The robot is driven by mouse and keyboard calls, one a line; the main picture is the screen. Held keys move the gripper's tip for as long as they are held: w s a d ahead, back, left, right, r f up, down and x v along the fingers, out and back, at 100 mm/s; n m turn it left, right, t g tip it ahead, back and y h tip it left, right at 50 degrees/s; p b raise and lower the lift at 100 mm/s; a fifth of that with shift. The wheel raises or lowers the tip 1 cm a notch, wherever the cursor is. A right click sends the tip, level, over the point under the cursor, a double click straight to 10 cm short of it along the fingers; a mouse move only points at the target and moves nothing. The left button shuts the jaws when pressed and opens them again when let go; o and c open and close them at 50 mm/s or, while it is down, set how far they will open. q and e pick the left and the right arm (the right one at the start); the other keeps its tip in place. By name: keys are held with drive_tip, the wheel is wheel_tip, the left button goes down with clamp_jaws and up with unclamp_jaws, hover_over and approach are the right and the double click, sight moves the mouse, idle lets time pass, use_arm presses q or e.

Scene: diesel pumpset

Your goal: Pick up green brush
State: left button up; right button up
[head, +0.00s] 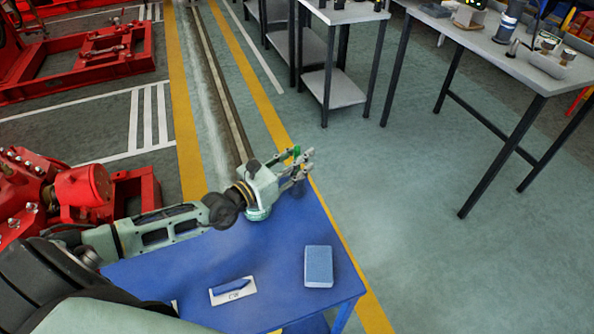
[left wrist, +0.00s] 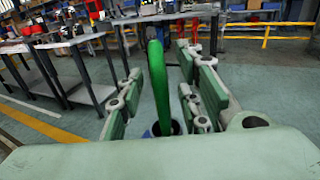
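The green brush (left wrist: 158,88) stands roughly upright between the fingers of my left gripper (left wrist: 160,62) in the left wrist view. There is a gap on both sides of its green handle, so the gripper is open around it and not closed on it. Its lower end meets a dark round part (left wrist: 166,127), mostly hidden by the gripper. In the head view, my left gripper (head: 300,167) is at the far end of the blue table (head: 190,262), and only a small green tip of the brush (head: 297,150) shows. My right gripper is not in view.
On the blue table lie a light blue block (head: 318,266) and a white card with a blue piece (head: 233,290). Red machinery (head: 80,190) stands at the left. Grey workbenches (head: 500,55) stand at the back right. The floor right of the table is clear.

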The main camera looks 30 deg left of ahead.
use_arm(q)
clamp_jaws()
